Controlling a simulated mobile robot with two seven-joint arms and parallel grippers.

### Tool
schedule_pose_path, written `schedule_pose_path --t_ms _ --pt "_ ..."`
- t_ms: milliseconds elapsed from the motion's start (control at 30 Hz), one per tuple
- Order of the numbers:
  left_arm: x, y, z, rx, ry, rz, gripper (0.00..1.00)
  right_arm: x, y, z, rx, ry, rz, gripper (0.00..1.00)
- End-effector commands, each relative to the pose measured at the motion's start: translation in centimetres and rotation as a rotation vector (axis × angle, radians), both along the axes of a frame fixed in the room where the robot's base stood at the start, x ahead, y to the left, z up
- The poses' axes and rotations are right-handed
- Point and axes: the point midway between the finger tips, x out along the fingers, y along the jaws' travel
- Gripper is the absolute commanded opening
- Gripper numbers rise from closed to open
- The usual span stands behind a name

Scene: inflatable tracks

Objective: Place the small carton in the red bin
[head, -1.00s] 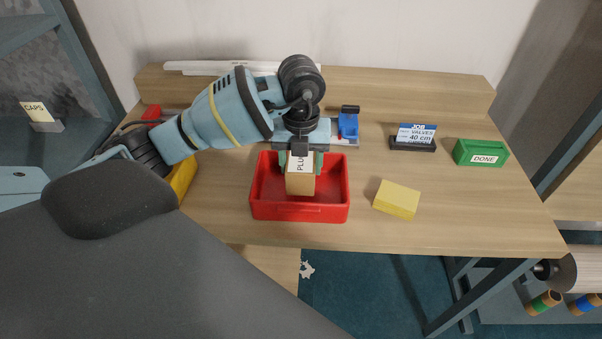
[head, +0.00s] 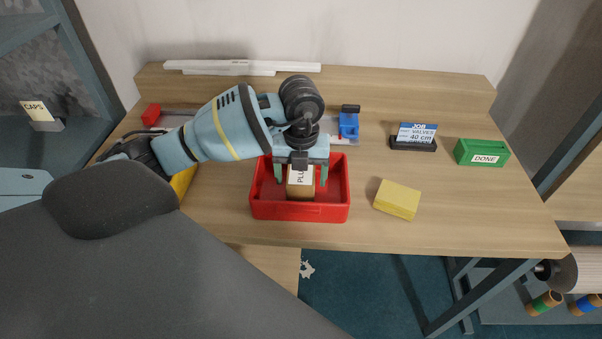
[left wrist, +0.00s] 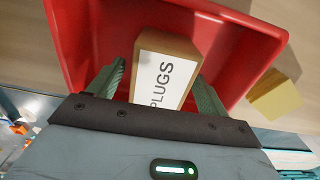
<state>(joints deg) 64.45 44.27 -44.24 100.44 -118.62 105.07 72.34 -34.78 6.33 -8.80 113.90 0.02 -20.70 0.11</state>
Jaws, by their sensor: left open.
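The small carton (head: 301,190) is a brown box with a white label that reads PLUGS in the left wrist view (left wrist: 163,78). It stands inside the red bin (head: 330,212) on the wooden table. The bin's red wall also shows in the left wrist view (left wrist: 235,45). My left gripper (head: 301,182) is open over the bin, with its green fingers on either side of the carton and gaps showing beside it. The carton's base is partly hidden by the bin's front wall. My right gripper is not in view.
A yellow block (head: 397,199) lies right of the bin. A JOB sign (head: 414,138) and a green DONE box (head: 482,152) stand further right. A blue item (head: 349,124) sits behind the bin. The front right of the table is clear.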

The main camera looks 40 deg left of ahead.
Motion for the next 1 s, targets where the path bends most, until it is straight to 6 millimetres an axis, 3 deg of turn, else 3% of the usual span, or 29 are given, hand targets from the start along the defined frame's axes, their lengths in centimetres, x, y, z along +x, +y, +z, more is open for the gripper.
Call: schedule_pose_path --t_ms 267,800,1000 --pt "0.1 0.0 0.8 -0.001 -0.003 0.0 0.78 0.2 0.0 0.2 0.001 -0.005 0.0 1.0" --pt "0.1 0.0 10.6 0.0 -0.005 0.0 0.78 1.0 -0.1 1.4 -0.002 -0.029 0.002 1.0" --pt "0.0 0.0 12.2 0.0 -0.001 0.001 0.78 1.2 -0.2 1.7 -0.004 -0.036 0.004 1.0"
